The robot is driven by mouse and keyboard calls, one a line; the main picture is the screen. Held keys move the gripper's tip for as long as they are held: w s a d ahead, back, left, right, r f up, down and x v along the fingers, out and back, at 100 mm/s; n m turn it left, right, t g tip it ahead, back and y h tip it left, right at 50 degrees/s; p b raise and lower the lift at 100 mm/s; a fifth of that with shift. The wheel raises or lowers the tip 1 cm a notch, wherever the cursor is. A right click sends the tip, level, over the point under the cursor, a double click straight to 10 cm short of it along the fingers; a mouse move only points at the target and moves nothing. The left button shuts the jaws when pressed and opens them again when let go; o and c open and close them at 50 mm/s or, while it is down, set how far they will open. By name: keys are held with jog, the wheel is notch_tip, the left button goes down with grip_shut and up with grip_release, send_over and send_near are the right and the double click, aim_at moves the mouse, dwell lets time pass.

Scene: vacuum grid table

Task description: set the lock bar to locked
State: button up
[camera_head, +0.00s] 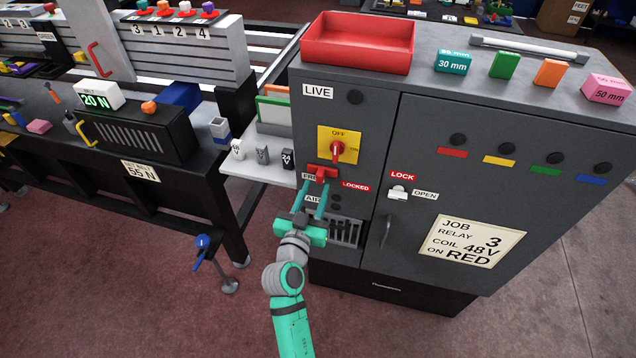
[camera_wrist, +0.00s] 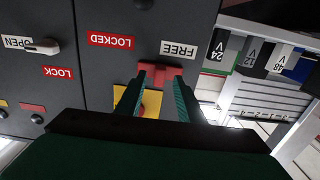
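The red lock bar (camera_head: 321,173) is on the front of the grey cabinet, beside the FREE label and left of the red LOCKED label (camera_head: 355,187). In the wrist view, which is upside down, the bar (camera_wrist: 160,72) is next to the FREE label (camera_wrist: 179,50), with the LOCKED label (camera_wrist: 111,41) farther left. My gripper (camera_head: 315,187) is in front of the bar, fingers apart. Its fingertips (camera_wrist: 161,76) are close to the bar, one on each side of its middle. I cannot tell whether they touch it.
A yellow OFF/ON plate with a red rotary switch (camera_head: 338,149) is just above the bar. A white LOCK/OPEN lever (camera_head: 398,192) and a door handle (camera_head: 386,231) are to the right. A pale side shelf (camera_head: 258,170) with small labelled blocks is to the left.

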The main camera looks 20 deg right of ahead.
aim_at(319, 181)
jog(key=shift+x, duration=1.75)
